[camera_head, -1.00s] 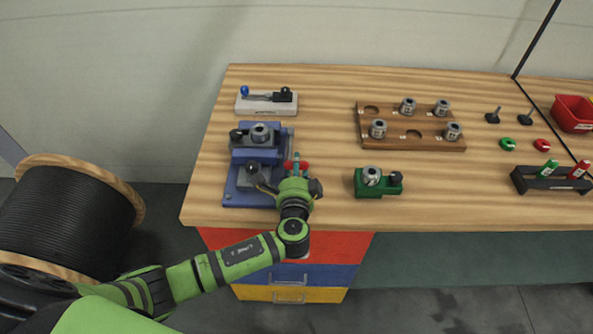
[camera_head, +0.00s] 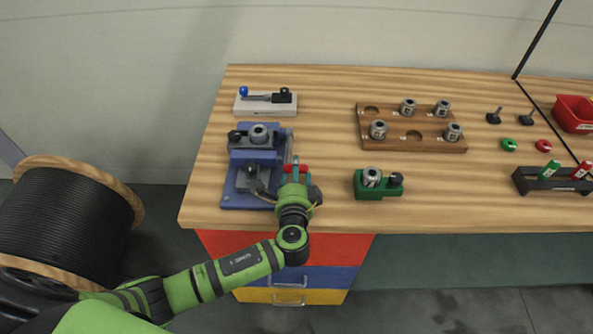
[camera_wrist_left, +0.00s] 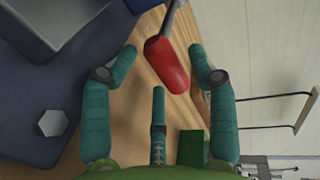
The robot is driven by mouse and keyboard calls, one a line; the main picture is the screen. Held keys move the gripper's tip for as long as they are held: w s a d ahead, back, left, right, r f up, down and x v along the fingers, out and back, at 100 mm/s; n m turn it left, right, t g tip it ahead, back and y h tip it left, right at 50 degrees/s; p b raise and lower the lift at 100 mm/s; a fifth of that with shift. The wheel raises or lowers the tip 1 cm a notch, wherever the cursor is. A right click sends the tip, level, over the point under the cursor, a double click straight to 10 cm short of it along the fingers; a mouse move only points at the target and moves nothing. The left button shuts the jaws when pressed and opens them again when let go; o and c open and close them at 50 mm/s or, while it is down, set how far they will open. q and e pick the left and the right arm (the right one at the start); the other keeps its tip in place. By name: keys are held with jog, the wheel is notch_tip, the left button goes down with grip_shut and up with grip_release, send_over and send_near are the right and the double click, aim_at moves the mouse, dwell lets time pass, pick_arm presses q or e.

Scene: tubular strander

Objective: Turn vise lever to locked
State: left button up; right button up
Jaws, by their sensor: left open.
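The blue vise (camera_head: 234,190) stands on the left part of the wooden bench, with a steel cylindrical part (camera_head: 259,133) at its back jaw. Its lever has a red grip (camera_head: 301,168) at the vise's right side. My left gripper (camera_head: 294,178) is over that side, partly hiding the lever. In the left wrist view the red grip (camera_wrist_left: 168,66) on its grey rod lies between the spread fingers of my left gripper (camera_wrist_left: 163,54). The fingers are open, and gaps show on both sides of the grip. My right gripper is not in view.
A toggle clamp (camera_head: 266,104) on a pale base lies behind the vise. A green fixture (camera_head: 377,191) with a metal part stands to the right. A wooden rack (camera_head: 390,143) of metal parts is farther back. The bench between vise and green fixture is clear.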

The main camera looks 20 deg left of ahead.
pick_arm(q)
jog(key=v, duration=0.7)
jog(key=shift+d, duration=0.15)
dwell(0.3)
